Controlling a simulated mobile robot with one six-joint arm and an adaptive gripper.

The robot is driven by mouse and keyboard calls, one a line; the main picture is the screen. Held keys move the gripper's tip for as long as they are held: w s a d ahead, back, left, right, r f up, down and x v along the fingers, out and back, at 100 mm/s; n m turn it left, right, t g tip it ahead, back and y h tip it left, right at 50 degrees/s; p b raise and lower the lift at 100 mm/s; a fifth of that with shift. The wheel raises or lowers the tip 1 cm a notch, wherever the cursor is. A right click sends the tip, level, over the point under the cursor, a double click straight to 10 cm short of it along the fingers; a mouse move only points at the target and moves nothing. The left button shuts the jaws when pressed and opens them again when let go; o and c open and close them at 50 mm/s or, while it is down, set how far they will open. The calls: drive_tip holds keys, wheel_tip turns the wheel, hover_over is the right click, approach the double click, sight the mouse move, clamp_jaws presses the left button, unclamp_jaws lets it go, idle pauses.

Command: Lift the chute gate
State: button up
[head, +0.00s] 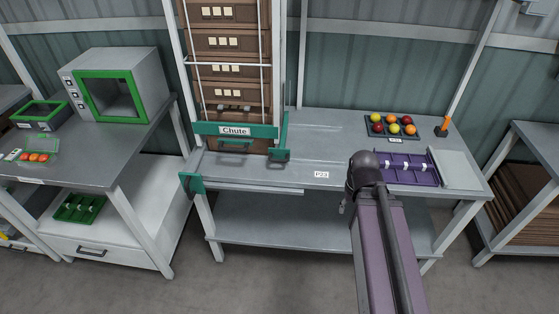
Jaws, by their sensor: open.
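The chute (222,67) is a tall frame with several brown crates stacked in it, standing on the grey bench. A green bar labelled "Chute" (207,128) crosses its lower front. Below the bar is a green handle (235,142), which appears to be on the gate, low in front of the bottom crate. My arm reaches up from the bottom right. A small grey piece that seems to be my gripper (343,206) shows beside its bend, apart from and right of the chute. Its fingers are mostly hidden.
A sliding rail (260,190) with a green end plate (192,184) runs along the bench front. The bench between chute and trays is clear. A green-framed box (153,67) stands left.

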drive_tip(key=shift+w, duration=0.1)
drive_tip(key=n+t+h+b, duration=1)
drive_tip(key=t+h+b, duration=0.15)
drive_tip(key=b, duration=0.95)
approach(277, 162)
drive_tip(key=s+a, duration=0.1)
drive_tip(key=a, duration=0.1)
drive_tip(key=shift+s+a+r+h, duration=0.1)
drive_tip(key=shift+s+a+h, duration=0.05)
drive_tip(key=shift+s+h, duration=0.1)
drive_tip(key=shift+w, duration=0.15)
drive_tip(key=b+x, duration=0.2)
drive_tip(key=x, duration=1.1)
drive_tip(key=shift+w+d, duration=0.1)
drive_tip(key=shift+d, duration=0.3)
